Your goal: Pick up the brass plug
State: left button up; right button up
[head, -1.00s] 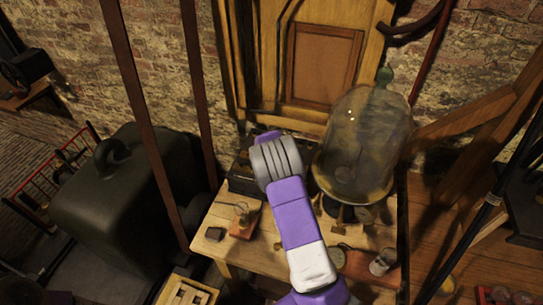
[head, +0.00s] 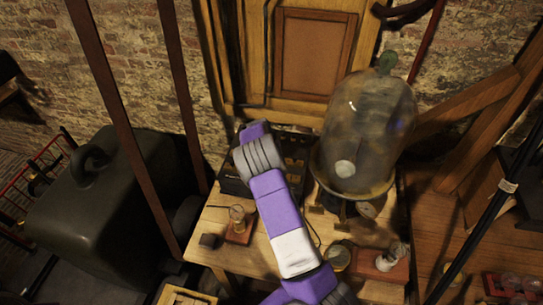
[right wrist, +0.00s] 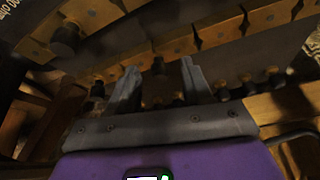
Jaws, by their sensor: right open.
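A dark box (head: 297,148) with rows of brass blocks and plugs stands at the back of the wooden table in the head view, partly hidden by my right arm. In the right wrist view, its brass blocks (right wrist: 176,47) carry several dark-knobbed plugs. One plug (right wrist: 158,66) shows between the fingers of my right gripper (right wrist: 160,72). The gripper is open, with one finger on each side of that plug in the picture. I cannot tell whether the fingers touch it or how deep they are. In the head view my right fingers are hidden. My left gripper is not in view.
A glass bell jar (head: 367,125) stands close to the right of the box. A small instrument on a red base (head: 238,232) and a small dark block (head: 208,241) are on the table's left. A large dark green case (head: 95,215) stands left of the table.

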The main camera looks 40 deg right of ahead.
jog(key=shift+c, duration=0.3)
grip_shut()
notch_tip(320, 180, up, 9)
jog(key=shift+r, duration=0.1)
jog(key=shift+s+a+f+p, duration=0.8)
jog(key=shift+a+f+p, duration=0.15)
jog(key=shift+f+p, duration=0.15)
jog(key=shift+s+a+f+p, duration=0.75)
jog(key=shift+a+f+p, duration=0.25)
jog(key=shift+f, duration=0.15)
jog(key=shift+s+a+f+p, duration=0.8)
jog(key=shift+a+f+p, duration=0.2)
jog(key=shift+f, duration=0.15)
